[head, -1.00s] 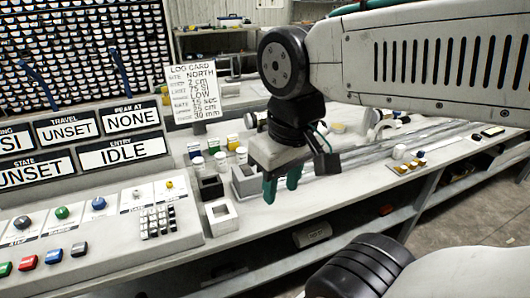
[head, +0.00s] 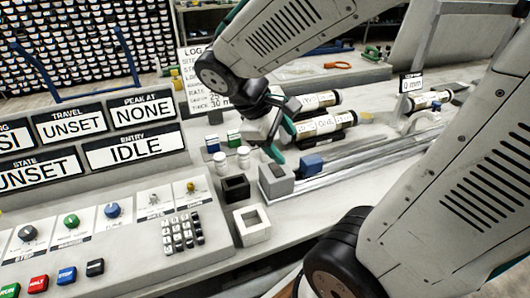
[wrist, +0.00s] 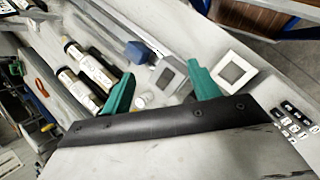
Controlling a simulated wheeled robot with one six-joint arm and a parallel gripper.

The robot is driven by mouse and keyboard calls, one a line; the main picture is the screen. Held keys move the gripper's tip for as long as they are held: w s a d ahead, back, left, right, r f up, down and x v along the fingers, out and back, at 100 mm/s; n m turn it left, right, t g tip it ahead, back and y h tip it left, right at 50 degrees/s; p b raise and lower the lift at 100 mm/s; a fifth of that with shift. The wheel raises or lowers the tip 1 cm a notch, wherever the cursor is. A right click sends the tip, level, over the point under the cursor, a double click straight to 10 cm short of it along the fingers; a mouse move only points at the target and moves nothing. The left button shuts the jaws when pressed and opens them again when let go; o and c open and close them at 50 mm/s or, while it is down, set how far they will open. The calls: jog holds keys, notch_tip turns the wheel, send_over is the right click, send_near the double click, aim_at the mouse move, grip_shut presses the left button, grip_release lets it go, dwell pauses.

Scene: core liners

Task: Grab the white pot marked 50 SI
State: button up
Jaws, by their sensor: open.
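Two small white pots (head: 220,163) (head: 243,156) stand on the bench behind the black box. A blue pot (head: 212,144) and a green pot (head: 234,138) stand just behind them. No 50 SI mark can be read on any pot. My gripper (head: 280,138) is open and empty, tilted, to the right of the pots and above the grey block. In the wrist view its green fingers (wrist: 162,74) are spread apart. A small round white top (wrist: 145,99) shows there by the left finger; I cannot tell which pot it is.
A grey slotted block (head: 276,182), a black open box (head: 236,189) and a white square frame (head: 252,228) stand near the front edge. A blue block (head: 312,164) sits on the rails. Core liners (head: 325,124) lie behind. The control panel (head: 110,235) fills the left.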

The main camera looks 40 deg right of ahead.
jog(key=w+d+f+n+t+h, duration=0.15)
jog(key=w+f+n+h, duration=0.25)
jog(key=w+f+n, duration=0.4)
jog(key=w+d+f+n+t+h, duration=0.1)
jog(key=w+f+n+t+h, duration=0.15)
jog(key=w+f+n, duration=0.6)
jog(key=shift+m+h, duration=0.45)
jog(key=shift+m, duration=0.5)
jog(key=w+d, duration=0.1)
jog(key=d, duration=0.1)
jog(key=w+d+f, duration=0.1)
jog(key=d, duration=0.1)
jog(key=w+d, duration=0.1)
jog(key=d, duration=0.2)
jog(key=shift+f, duration=0.4)
jog(key=c, duration=1.1)
